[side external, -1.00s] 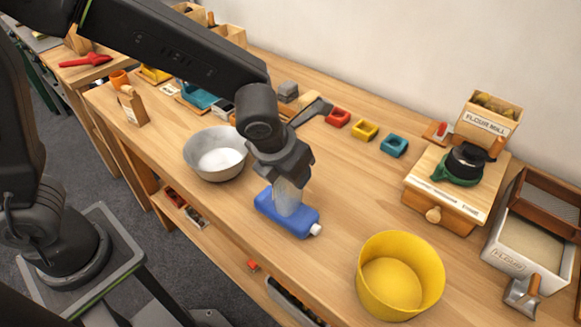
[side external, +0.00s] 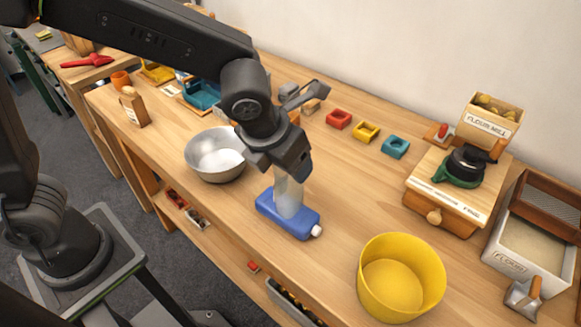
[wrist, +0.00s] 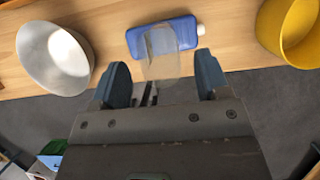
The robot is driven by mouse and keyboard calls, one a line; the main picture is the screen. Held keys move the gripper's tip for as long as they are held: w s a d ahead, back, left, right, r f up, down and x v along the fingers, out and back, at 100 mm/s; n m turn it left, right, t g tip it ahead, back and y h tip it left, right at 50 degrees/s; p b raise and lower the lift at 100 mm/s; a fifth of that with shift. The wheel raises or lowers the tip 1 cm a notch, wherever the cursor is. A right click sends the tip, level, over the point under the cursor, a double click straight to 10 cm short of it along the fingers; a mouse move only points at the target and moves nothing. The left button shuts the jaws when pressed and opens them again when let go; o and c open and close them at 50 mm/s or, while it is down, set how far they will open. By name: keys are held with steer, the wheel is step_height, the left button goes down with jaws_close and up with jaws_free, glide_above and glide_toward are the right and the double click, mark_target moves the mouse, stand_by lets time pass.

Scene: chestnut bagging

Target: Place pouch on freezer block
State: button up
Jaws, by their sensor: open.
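The pouch (side external: 289,197) is pale and translucent. It rests upright or slightly tilted on the blue freezer block (side external: 306,224), which lies flat on the bench with its white cap to the right. In the wrist view, the pouch (wrist: 161,54) overlaps the middle of the freezer block (wrist: 184,31). My gripper (side external: 289,171) is just above the pouch in the side view. In the wrist view, the fingers of my gripper (wrist: 162,76) are spread, one on each side of the pouch's near end, with visible gaps. The pouch's top is partly hidden by my gripper in the side view.
A metal bowl (side external: 214,155) stands left of the block and a yellow tub (side external: 401,277) to its right. Small red, yellow and teal trays (side external: 396,147) sit behind. A flour mill (side external: 452,190) stands at the right. Bench around the block is clear.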

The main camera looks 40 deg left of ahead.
steer(key=v, duration=0.8)
steer(key=s+a+m, duration=0.3)
steer(key=a+m, duration=0.2)
steer(key=m, duration=0.7)
steer(key=s+a+m, duration=0.4)
steer(key=a+m, duration=0.1)
steer(key=m, duration=0.7)
steer(key=s+a+m+t, duration=0.1)
steer(key=s+a+m, duration=0.2)
steer(key=m, duration=0.9)
steer(key=a, duration=0.3)
steer(key=shift+s+r, duration=0.25)
steer(key=shift+r, duration=0.05)
